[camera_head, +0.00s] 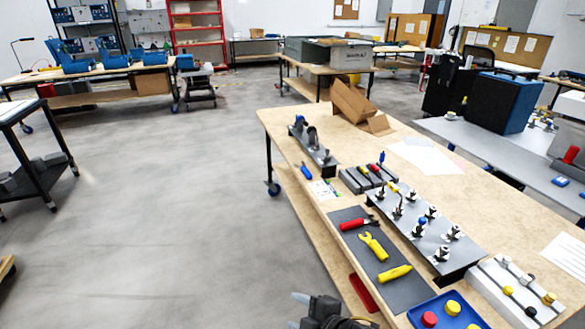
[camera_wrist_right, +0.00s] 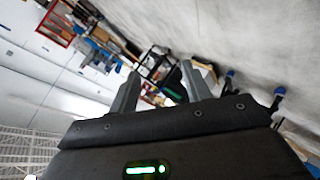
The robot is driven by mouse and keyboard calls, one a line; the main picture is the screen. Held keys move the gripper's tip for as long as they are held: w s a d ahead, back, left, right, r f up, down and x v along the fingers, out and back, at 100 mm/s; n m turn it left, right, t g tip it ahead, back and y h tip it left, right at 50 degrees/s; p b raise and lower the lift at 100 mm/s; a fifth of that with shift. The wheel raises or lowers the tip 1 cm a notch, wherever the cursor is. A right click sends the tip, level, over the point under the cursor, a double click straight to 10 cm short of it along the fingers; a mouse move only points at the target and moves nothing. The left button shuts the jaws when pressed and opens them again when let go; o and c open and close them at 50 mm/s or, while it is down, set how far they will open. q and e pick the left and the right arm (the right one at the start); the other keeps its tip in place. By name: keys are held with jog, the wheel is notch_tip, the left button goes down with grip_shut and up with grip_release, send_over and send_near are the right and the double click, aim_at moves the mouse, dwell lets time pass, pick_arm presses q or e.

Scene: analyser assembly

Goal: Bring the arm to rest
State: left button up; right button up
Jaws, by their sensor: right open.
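My right gripper (camera_head: 297,311) shows at the bottom edge of the head view, beside the near left side of the workbench (camera_head: 440,172), over the floor. In the right wrist view the right gripper (camera_wrist_right: 162,78) has its two grey fingers apart with nothing between them, and the room shows tilted behind. Most of my right arm is outside the head view. My left gripper is in neither view.
The bench holds a grey mat (camera_head: 352,215) with red and yellow tools, a blue tray (camera_head: 415,312) with caps, a metal plate (camera_head: 465,253) with fittings and an open cardboard box (camera_head: 350,102). A red bin (camera_head: 363,292) sits below.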

jog(key=s+d+f+m+g+h, duration=0.35)
jog(key=s+d+f+m, duration=0.25)
jog(key=s+d+m, duration=0.5)
jog(key=s+d+f+m+g+h, duration=0.2)
jog(key=s+d+f+m+h, duration=0.2)
jog(key=s+d+f+m, duration=0.55)
notch_tip(320, 180, down, 24)
jog(key=s+d+n+g, duration=0.1)
jog(key=s+d+n, duration=0.1)
jog(key=d+n, duration=0.1)
jog(key=s+d+f+g, duration=0.1)
jog(key=s+d+f, duration=0.1)
jog(key=s+f, duration=1.1)
jog(key=shift+s+d, duration=0.2)
jog(key=shift+s, duration=0.65)
